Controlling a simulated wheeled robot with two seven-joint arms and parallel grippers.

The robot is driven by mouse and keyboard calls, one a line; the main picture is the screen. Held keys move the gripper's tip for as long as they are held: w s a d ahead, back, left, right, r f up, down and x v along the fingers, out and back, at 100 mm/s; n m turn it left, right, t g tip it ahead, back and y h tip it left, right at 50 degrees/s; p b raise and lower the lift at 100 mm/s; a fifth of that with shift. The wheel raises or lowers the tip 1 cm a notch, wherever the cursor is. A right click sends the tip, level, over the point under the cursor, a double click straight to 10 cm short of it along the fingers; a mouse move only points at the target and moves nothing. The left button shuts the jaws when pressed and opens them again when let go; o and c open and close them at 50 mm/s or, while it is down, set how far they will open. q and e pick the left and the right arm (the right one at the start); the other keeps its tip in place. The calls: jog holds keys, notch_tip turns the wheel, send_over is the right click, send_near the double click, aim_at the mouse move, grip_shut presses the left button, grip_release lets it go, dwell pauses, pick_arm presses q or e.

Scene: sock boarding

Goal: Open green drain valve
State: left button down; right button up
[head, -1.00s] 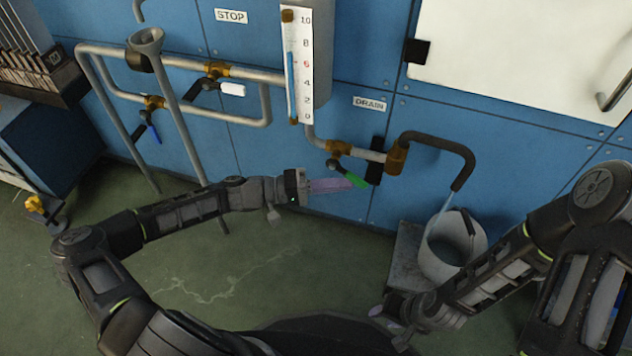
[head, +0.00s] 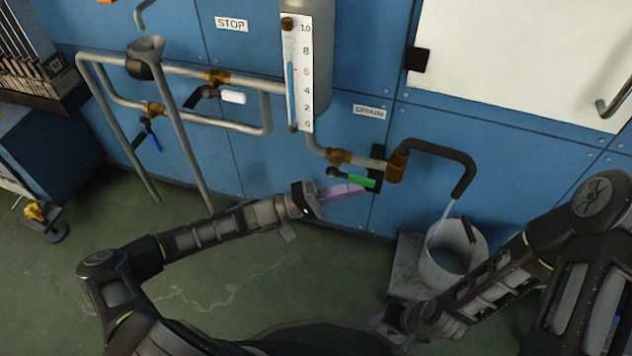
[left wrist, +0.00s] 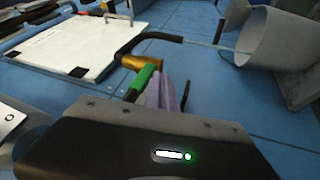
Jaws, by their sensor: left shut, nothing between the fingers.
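The drain valve's green handle (head: 360,181) sits on the pipe below the DRAIN label (head: 369,110). It points right and slightly down in the head view. My left gripper (head: 358,189) is shut and empty, its purple fingertips just below the green handle. In the left wrist view the fingertips (left wrist: 163,92) stand right beside the green handle (left wrist: 144,77); I cannot tell whether they touch. My right gripper (head: 384,316) is low, left of the bucket, partly hidden by its own arm; its jaws are unclear.
Water runs from the black hose (head: 465,170) into a white bucket (head: 470,262) standing on a grey platform (head: 403,260). A level gauge (head: 297,75) is above the valve. Valves with white (head: 233,97) and blue (head: 154,141) handles are at the left.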

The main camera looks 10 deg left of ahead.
dwell(0.3)
pick_arm(q)
jog(key=s+a+f+b, duration=0.1)
jog(key=s+a+f, duration=0.2)
jog(key=a+f, duration=0.5)
jog(key=shift+a+f, duration=0.15)
jog(key=shift+a, duration=0.2)
jog(key=shift+s, duration=0.1)
dwell(0.4)
